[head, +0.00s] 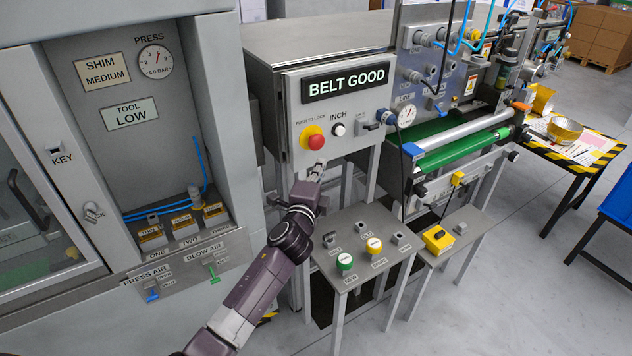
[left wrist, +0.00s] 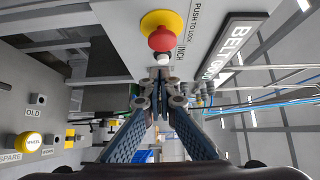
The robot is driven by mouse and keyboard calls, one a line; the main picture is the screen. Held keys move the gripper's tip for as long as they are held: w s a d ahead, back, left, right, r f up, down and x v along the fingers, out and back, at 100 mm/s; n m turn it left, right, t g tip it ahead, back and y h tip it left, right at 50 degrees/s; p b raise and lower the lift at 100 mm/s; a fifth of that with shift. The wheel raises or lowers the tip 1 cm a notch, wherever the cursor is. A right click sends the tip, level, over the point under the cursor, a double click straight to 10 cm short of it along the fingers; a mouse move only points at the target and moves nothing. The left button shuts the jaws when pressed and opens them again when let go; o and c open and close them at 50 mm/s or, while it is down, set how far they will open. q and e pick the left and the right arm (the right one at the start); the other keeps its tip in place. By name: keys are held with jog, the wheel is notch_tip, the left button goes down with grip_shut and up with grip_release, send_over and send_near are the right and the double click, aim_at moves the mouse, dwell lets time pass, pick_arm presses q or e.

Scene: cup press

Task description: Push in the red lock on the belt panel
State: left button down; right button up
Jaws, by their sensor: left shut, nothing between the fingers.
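The red lock is a round red mushroom button (head: 316,142) on a yellow base, on the grey belt panel (head: 352,92) under the "BELT GOOD" display. "PUSH TO LOCK" is printed above it. My left gripper (head: 317,168) is just below the button in the head view, fingers pointing up toward the panel. In the left wrist view the red button (left wrist: 160,40) is beyond the closed fingertips (left wrist: 160,76), slightly above them. The gripper is shut and empty. I cannot tell whether its tips touch anything. My right gripper is not in view.
A white INCH button (head: 338,130) sits right of the red one. A small table (head: 365,225) with green and yellow knobs stands below right of my arm. The press cabinet (head: 110,120) fills the left. The green conveyor (head: 460,150) is at the right.

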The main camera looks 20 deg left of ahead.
pick_arm(q)
jog(key=s, duration=0.2)
jog(key=s+d, duration=0.1)
jog(key=s, duration=0.2)
jog(key=shift+s+d+r+b, duration=0.15)
jog(key=shift+s+r+b, duration=0.05)
jog(key=shift+s+b, duration=0.2)
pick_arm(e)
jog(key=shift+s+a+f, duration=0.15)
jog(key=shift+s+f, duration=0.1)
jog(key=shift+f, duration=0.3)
